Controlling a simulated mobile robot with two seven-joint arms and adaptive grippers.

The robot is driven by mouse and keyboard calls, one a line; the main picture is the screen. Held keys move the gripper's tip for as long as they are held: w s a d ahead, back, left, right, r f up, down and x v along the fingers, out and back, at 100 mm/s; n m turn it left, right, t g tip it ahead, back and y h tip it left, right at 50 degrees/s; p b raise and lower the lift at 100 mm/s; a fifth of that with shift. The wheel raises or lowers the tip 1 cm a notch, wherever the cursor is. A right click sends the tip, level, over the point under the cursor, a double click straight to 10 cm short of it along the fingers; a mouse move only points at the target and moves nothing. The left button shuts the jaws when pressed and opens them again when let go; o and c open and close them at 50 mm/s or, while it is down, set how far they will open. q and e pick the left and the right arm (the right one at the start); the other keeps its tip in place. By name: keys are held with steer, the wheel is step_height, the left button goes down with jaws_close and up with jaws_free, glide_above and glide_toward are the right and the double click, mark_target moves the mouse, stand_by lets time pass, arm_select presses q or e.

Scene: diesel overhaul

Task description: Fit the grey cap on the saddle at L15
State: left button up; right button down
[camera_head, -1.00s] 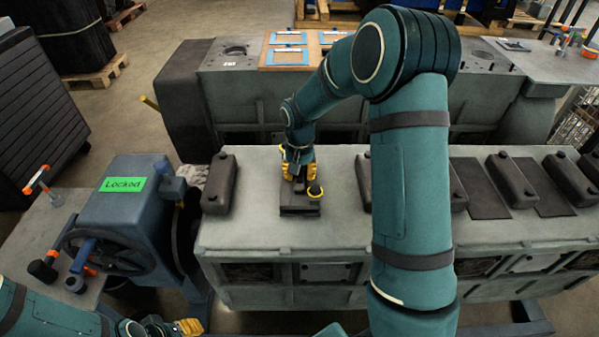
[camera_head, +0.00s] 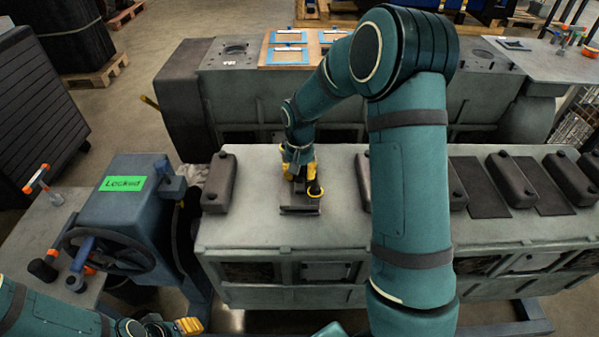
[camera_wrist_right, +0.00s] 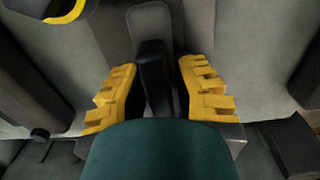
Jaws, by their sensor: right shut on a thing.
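My right gripper (camera_head: 299,168) points down over the left part of the long grey engine block (camera_head: 260,225). It is shut on a dark grey piece, which I take to be the cap (camera_head: 298,197); in the right wrist view the piece's dark upright part (camera_wrist_right: 153,75) stands between the yellow fingers (camera_wrist_right: 155,98). The cap is low at the block's top, above a flat dark base (camera_head: 300,211); whether it touches or is seated is hidden. No L15 mark is readable. My left gripper (camera_head: 190,326) shows only in part at the bottom edge.
Dark blocks stand on the same top to the left (camera_head: 219,184) and right (camera_head: 363,180) of the gripper, with several farther right. A blue handwheel stand (camera_head: 125,205) labelled "Locked" is at left.

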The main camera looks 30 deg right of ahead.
steer(key=shift+f+b, duration=0.45)
steer(key=shift+f, duration=0.2)
stand_by(0.8)
steer(key=c, duration=0.8)
jaws_free()
steer(key=shift+o, duration=0.2)
step_height(320, 180, up, 12)
